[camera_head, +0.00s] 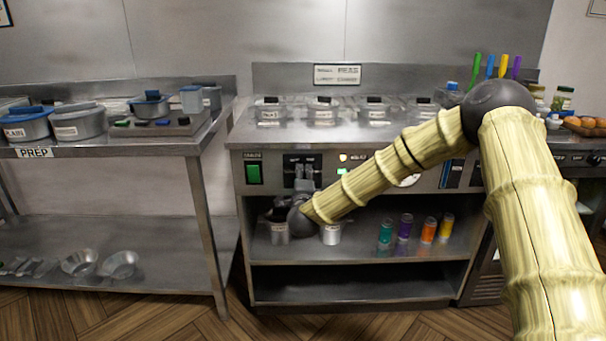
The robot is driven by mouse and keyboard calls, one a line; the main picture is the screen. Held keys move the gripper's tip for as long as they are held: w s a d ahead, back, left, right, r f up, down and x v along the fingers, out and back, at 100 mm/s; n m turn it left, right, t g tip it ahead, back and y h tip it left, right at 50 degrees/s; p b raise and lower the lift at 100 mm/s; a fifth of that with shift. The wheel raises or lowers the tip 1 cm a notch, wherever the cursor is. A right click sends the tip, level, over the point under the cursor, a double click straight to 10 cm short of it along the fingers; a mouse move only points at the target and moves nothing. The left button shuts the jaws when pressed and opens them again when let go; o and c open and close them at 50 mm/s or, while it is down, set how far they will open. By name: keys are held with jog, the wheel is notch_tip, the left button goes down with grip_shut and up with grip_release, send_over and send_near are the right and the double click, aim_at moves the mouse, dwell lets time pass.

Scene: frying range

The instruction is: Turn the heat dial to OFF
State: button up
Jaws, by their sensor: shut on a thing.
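My arm reaches in from the right to the front panel of the frying range (470,100). My gripper (304,173) points up at the black dial plate (290,159), left of centre on the panel. Its fingers are shut on the heat dial there. The dial is mostly hidden behind the fingers, so its pointer and setting cannot be read.
A green switch (253,173) is left of the dial, and small lit lamps (343,158) are to its right. Metal cups (331,235) and coloured bottles (404,227) stand on the shelf below. Lidded pots (270,109) stand on top. The prep table (150,147) is at left.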

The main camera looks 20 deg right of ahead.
jog(key=shift+n+p, duration=1.5)
jog(key=shift+n, duration=1.8)
jog(key=shift+f, duration=0.1)
jog(key=o, duration=1)
jog(key=shift+o, duration=0.2)
jog(key=shift+s, duration=0.1)
jog(key=v, duration=1.1)
jog(key=shift+s, duration=0.4)
